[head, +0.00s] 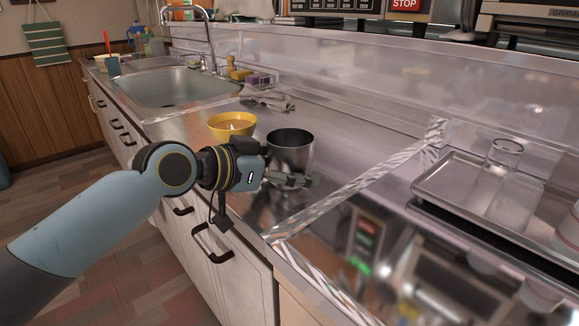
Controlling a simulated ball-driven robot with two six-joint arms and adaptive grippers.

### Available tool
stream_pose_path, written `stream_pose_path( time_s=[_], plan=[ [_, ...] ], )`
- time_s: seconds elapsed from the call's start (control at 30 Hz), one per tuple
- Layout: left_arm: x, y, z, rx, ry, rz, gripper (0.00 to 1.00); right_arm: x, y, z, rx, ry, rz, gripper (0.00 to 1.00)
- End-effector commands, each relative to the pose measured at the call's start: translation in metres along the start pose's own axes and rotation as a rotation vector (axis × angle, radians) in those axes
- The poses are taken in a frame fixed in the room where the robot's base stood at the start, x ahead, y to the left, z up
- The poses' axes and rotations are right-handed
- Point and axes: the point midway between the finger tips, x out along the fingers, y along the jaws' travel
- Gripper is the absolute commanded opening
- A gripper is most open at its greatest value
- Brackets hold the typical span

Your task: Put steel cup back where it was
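The steel cup (291,152) stands upright over the metal counter (345,165), to the right of the yellow bowl. My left gripper (292,178) is at the cup from the left, with one finger running across the near side of its lower part. The other finger is hidden, probably behind the cup. The cup's base is covered by the near finger, so I cannot tell whether it touches the counter or whether the gripper is closed on it. My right gripper is out of view.
A yellow bowl (231,127) sits close behind my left wrist. A sink (172,88) with a faucet, a cloth (268,99) and sponges lie further back. On the right, beyond a clear glass-like edge (365,185), a metal tray (455,185) holds glasses (505,155).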

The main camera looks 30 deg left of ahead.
Motion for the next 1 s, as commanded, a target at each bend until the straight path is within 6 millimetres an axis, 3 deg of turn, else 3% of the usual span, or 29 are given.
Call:
stream_pose_path(
  time_s=[0.4,0.57,0.8,1.0],
  plan=[
    [-0.004,0.0,-0.004,0.002,-0.001,0.0,0.99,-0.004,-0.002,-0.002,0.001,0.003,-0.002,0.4],
    [-0.033,0.0,-0.004,0.007,-0.005,0.001,0.99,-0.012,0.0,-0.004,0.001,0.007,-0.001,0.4],
    [-0.089,0.0,-0.005,0.007,-0.007,0.001,0.99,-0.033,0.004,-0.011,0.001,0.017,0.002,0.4],
    [-0.116,0.0,-0.006,0.002,-0.001,0.0,0.99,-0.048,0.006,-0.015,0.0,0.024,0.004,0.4]
  ],
)
